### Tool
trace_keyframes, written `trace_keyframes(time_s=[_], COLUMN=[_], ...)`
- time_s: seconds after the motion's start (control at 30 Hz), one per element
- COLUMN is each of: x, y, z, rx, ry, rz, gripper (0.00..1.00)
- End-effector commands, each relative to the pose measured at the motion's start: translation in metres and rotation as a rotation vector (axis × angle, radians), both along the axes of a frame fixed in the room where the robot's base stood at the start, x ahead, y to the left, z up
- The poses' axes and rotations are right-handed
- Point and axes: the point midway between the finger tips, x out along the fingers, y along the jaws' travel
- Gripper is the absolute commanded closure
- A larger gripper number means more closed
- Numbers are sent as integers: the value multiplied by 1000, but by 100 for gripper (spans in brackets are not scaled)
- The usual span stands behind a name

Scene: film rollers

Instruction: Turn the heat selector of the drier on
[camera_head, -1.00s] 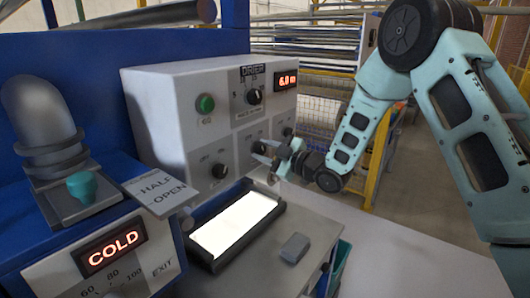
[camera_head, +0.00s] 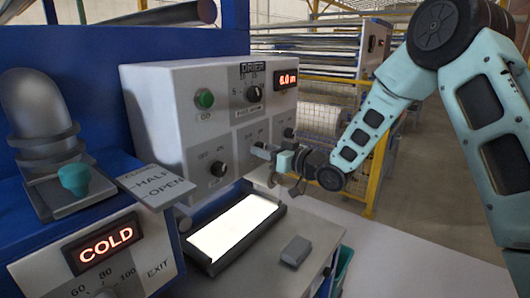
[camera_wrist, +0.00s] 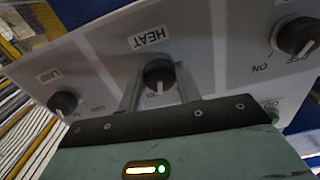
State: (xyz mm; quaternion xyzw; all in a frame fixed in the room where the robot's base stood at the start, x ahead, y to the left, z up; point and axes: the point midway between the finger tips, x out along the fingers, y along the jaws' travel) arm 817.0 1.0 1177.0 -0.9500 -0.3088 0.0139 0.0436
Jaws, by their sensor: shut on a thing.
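The drier's control panel (camera_head: 170,100) is a pale grey box marked DRIER. Its heat selector (camera_wrist: 158,76) is a small dark round knob, next to a HEAT label (camera_wrist: 149,37) that reads upside down in the wrist view. My gripper (camera_wrist: 158,88) is shut on this knob, one finger on each side. In the head view my gripper (camera_head: 262,150) reaches the panel's lower middle from the right, and its fingers hide most of the knob. The knob's pointer direction cannot be made out clearly.
A lower-left OFF/ON knob (camera_head: 219,168) and a lower-right knob (camera_head: 289,133) flank the selector. Above are a green GO button (camera_head: 205,99) and a dial (camera_head: 254,95). A bright lit tray (camera_head: 235,226) and a small grey block (camera_head: 296,250) lie below.

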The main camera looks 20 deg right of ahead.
Motion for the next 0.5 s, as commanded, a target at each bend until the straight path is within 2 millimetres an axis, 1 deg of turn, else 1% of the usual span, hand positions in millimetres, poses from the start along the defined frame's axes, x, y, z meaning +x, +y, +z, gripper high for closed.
trace_keyframes(time_s=[0.2, 0.5], x=[0, 0], y=[-1, 0], z=[-1, -1], rx=[103, 170], ry=[78, 128], rz=[-1, -1], gripper=[89, 89])
